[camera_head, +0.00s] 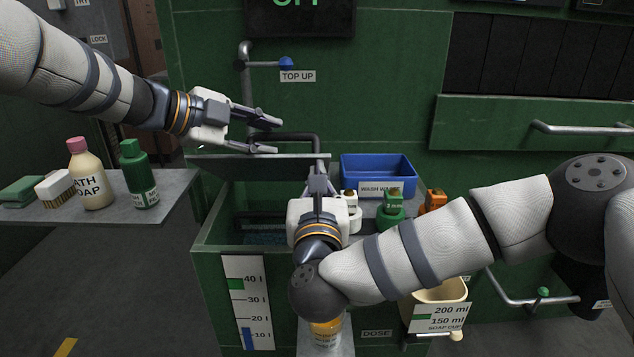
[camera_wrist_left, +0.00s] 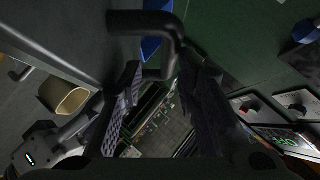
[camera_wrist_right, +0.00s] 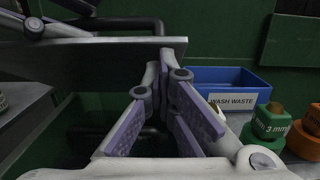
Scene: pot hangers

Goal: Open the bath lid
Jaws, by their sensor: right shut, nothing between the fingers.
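The green bath (camera_head: 207,237) stands in the middle, with water visible inside. Its lid (camera_head: 240,168) is raised at a tilt above the bath, leaving the front open. My right gripper (camera_head: 318,170) is shut and empty at the lid's right end; contact is unclear.
A side shelf (camera_head: 122,208) at left holds a soap bottle (camera_head: 92,180) and a green bottle (camera_head: 138,178). A top-up tap (camera_head: 285,63) is behind.

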